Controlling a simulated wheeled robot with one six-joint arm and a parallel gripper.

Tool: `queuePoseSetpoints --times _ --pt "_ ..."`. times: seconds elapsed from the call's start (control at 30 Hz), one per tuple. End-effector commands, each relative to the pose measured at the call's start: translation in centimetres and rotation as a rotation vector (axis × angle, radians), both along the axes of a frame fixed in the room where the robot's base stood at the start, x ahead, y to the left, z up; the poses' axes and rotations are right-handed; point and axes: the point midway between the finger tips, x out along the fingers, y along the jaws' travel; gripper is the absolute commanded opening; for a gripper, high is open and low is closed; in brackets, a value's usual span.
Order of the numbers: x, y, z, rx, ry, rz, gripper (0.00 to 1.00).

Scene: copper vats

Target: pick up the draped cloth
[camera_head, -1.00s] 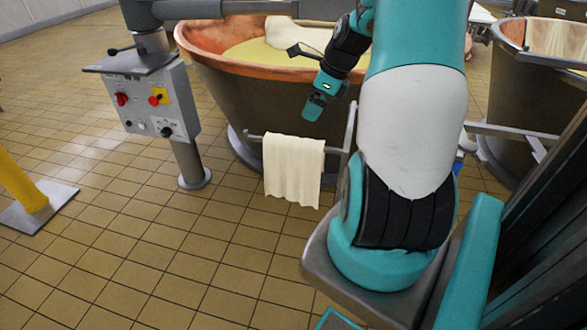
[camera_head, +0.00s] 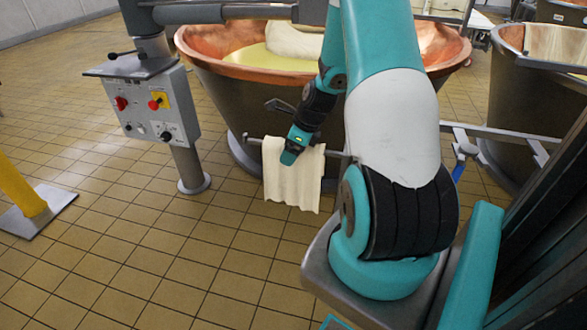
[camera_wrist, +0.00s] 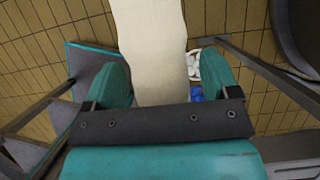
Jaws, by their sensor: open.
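The draped cloth (camera_head: 292,192) is cream and hangs over a thin metal rail (camera_head: 253,140) in front of the large copper vat. My gripper (camera_head: 291,157) is at the upper part of the cloth in the head view and covers some of its top edge. In the wrist view my gripper (camera_wrist: 160,68) is open, with one teal finger on each side of the cloth (camera_wrist: 150,35). The cloth shows as a pale strip between the fingers. I cannot tell whether either finger touches it.
The copper vat (camera_head: 225,100) stands close behind the rail. A control box (camera_head: 150,108) on a post is to the left, and a yellow post (camera_head: 18,183) is further left. A second vat (camera_head: 505,100) is at right. Tiled floor at front left is clear.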

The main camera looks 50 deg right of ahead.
Motion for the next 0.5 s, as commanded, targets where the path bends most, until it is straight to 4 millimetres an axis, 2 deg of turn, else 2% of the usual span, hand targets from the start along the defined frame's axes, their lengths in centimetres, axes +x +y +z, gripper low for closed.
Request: queuePoseSetpoints --times 0.5 --pt "0.03 0.01 -0.21 0.0 0.0 0.0 0.81"
